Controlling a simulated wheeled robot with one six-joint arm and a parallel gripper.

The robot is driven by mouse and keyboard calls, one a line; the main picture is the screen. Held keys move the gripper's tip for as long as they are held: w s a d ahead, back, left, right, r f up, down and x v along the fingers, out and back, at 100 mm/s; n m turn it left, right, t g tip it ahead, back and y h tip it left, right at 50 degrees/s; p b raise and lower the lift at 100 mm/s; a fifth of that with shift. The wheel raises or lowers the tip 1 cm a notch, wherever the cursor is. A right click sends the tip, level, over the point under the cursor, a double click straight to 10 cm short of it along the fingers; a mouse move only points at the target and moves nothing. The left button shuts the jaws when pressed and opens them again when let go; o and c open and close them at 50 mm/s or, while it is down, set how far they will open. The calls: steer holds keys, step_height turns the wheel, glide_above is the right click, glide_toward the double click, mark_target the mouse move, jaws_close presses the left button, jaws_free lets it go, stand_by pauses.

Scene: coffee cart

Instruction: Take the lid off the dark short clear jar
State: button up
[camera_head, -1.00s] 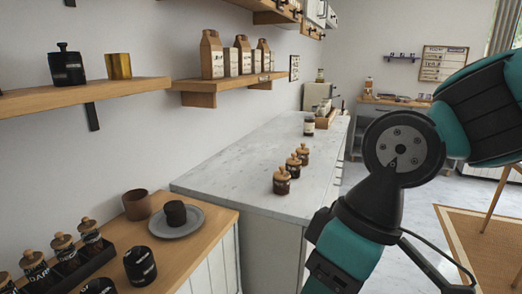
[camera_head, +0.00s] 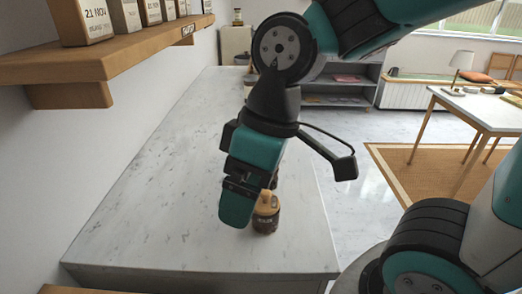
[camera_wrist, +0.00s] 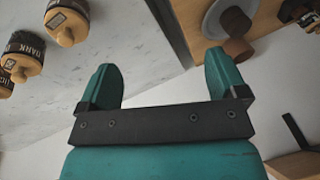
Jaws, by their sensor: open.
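Short jars with wooden knobbed lids stand on the marble counter at the left of the wrist view. The middle one is the dark jar (camera_wrist: 22,50); its label reads "DARK" and its lid is on. A second lidded jar (camera_wrist: 66,22) stands above it, and a third (camera_wrist: 6,74), with a partly cut-off label, below it. In the head view one lidded jar (camera_head: 265,216) shows beside my gripper (camera_head: 238,205); the arm hides most of the others. In the wrist view my gripper (camera_wrist: 163,72) is open and empty, its fingers apart from the jars.
The marble counter (camera_head: 130,195) is clear left of the jars. A wooden shelf (camera_head: 110,60) with paper bags juts from the left wall. In the wrist view, a wooden top (camera_wrist: 186,12) at the upper right holds a grey plate (camera_wrist: 213,22) and cups.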

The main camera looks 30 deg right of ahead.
steer(key=w+d+r+n+h+p, duration=0.2)
steer(key=w+d+n, duration=0.1)
steer(key=w+d, duration=0.55)
steer(key=w+d+r+n+h+p, duration=0.2)
steer(key=w+d+r+n, duration=0.1)
steer(key=w+d, duration=0.55)
steer(key=f, duration=1.1)
steer(key=shift+w+a, duration=0.25)
steer(key=shift+a, duration=0.05)
steer(key=f, duration=0.2)
steer(key=f+p, duration=0.1)
steer(key=f, duration=0.2)
steer(key=shift+w+a+f+p, duration=0.1)
steer(key=shift+a+f+p, duration=0.15)
steer(key=shift+f+p, duration=0.1)
steer(key=shift+c, duration=0.2)
steer(key=c, duration=1)
